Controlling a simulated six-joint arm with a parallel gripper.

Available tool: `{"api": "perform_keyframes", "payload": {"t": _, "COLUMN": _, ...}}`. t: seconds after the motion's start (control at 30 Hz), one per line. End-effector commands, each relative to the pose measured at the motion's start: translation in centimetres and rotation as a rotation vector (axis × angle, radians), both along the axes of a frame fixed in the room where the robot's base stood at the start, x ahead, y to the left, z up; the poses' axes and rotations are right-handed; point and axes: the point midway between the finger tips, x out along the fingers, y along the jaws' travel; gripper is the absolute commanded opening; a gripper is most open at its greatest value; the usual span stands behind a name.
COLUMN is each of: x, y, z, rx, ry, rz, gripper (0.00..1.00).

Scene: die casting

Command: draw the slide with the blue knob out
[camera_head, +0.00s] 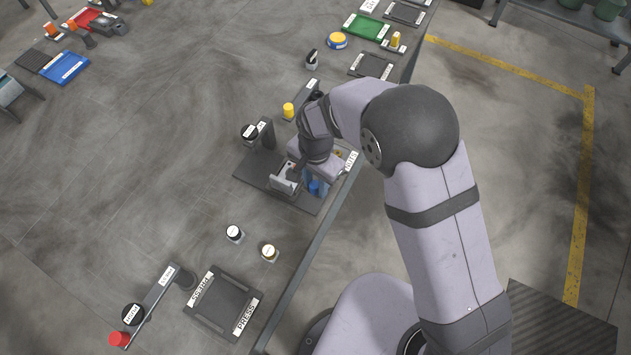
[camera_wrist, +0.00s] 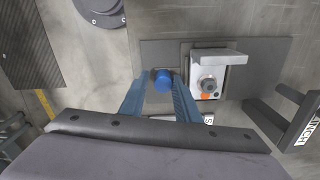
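The blue knob (camera_head: 314,188) stands at the right part of a dark grey base plate (camera_head: 252,172) on the table. In the wrist view the knob (camera_wrist: 163,79) shows round from above. My gripper (camera_wrist: 158,82) has its two blue fingers apart, one on each side of the knob, with a narrow gap at least on the left. A light metal block (camera_wrist: 214,68) with a grey bolt-like part and an orange dot sits beside the knob on the plate; it also shows in the head view (camera_head: 285,181). The slide itself is hard to make out under my gripper.
The table edge runs close on the right.

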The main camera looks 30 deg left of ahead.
Motion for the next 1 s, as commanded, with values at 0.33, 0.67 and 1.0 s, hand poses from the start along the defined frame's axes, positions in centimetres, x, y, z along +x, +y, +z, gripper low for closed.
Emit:
{"api": "perform_keyframes", "payload": {"t": 0.33, "x": 0.0, "y": 0.1, "z": 2.1, "rx": 0.004, "ry": -0.003, "rz": 0.0, "gripper": 0.29}}
{"api": "perform_keyframes", "payload": {"t": 0.67, "x": 0.0, "y": 0.1, "z": 6.3, "rx": 0.001, "ry": -0.001, "rz": 0.0, "gripper": 0.29}}
{"api": "perform_keyframes", "payload": {"t": 1.0, "x": 0.0, "y": 0.0, "z": 7.3, "rx": -0.001, "ry": 0.0, "rz": 0.0, "gripper": 0.29}}
